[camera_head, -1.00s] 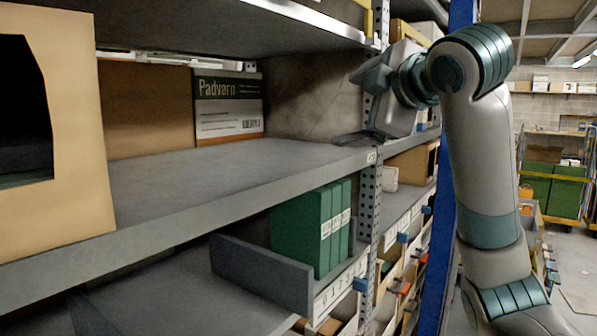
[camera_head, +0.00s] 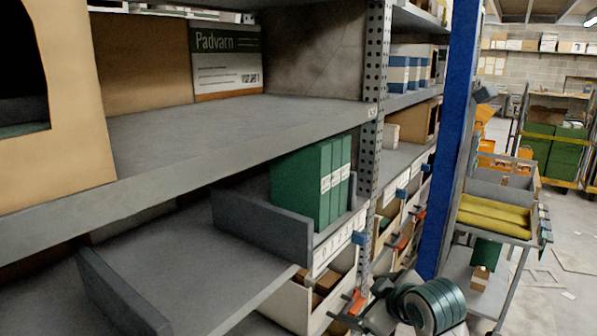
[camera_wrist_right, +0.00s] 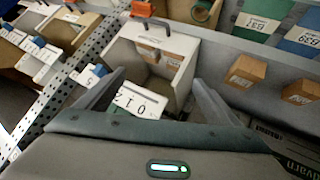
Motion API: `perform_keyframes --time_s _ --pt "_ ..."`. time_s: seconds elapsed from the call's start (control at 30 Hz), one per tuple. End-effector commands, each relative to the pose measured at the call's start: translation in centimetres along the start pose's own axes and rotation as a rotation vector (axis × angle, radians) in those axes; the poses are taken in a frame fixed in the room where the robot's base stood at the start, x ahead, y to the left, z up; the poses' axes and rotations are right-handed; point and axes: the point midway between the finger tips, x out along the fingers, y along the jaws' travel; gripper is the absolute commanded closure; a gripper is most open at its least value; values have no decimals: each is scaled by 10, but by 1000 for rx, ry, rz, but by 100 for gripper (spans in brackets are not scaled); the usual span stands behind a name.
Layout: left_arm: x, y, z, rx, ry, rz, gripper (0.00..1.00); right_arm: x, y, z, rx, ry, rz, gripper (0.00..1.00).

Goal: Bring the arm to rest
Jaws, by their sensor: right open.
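My right gripper (camera_head: 366,306) is low at the bottom of the head view, in front of the lower bins and partly cut off by the frame edge. In the right wrist view its two fingers (camera_wrist_right: 155,92) stand apart with nothing held between them. A white bin (camera_wrist_right: 178,52) with a number label and small brown boxes inside lies beyond the fingers; I cannot tell whether they touch it. My left gripper is not in view.
A grey shelf (camera_head: 215,125) holds a Padvarn box (camera_head: 226,72) and an open carton (camera_head: 75,110). Green binders (camera_head: 310,180) stand below. A blue post (camera_head: 450,130) rises at the rack end. A cart with yellow rolls (camera_head: 495,215) stands at right beside open floor.

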Motion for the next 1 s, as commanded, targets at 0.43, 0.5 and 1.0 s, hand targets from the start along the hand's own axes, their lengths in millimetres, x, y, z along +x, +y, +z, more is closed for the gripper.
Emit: perform_keyframes --time_s 0.43,0.5,1.0 --pt "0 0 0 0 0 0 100 -1 -120 187 284 -234 -58 13" --pt "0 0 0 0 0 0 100 -9 -138 214 324 -273 -60 13" --pt "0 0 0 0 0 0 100 -88 -238 350 537 -511 -46 13"
